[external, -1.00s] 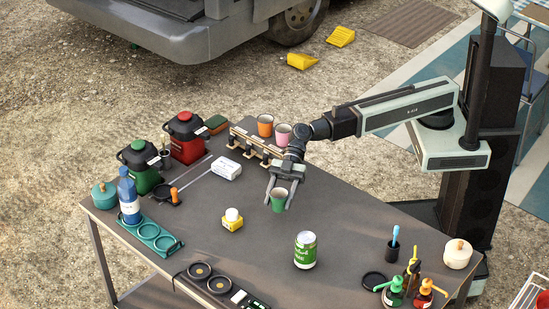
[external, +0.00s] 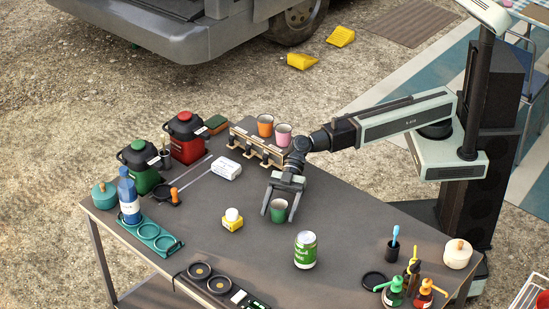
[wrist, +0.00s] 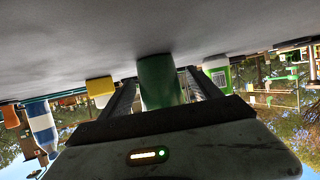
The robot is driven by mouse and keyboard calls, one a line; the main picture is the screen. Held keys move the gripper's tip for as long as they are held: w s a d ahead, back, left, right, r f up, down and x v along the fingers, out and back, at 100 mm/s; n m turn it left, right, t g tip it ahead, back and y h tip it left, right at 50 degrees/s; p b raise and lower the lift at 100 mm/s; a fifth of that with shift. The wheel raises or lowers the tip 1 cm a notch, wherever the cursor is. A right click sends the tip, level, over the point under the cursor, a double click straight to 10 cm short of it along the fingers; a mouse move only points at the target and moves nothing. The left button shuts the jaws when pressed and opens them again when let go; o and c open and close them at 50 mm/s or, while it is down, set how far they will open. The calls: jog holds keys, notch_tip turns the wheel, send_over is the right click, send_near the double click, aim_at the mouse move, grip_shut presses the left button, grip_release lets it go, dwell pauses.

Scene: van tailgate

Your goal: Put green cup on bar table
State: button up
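The green cup (external: 279,211) stands upright on the dark grey table (external: 330,207), near its middle. My gripper (external: 280,215) is open around it, with one finger to each side and gaps between fingers and cup. In the wrist view, which is upside down, the green cup (wrist: 160,82) sits between the spread fingers against the grey tabletop (wrist: 150,25). My gripper's fingers also show there (wrist: 160,95).
A green-labelled can (external: 305,250) stands in front right of the cup, and a yellow item with a white top (external: 232,219) to its left. Orange (external: 265,125) and pink (external: 283,135) cups stand on a wooden rack behind. Bottles crowd the front right corner.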

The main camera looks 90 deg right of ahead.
jog(key=shift+r+p, duration=0.35)
jog(key=p+v, duration=0.4)
jog(key=v, duration=0.6)
jog(key=shift+s+d+r, duration=0.1)
jog(key=shift+s+d, duration=0.1)
jog(key=shift+d, duration=0.15)
jog(key=shift+s+d, duration=0.15)
jog(key=shift+d, duration=0.4)
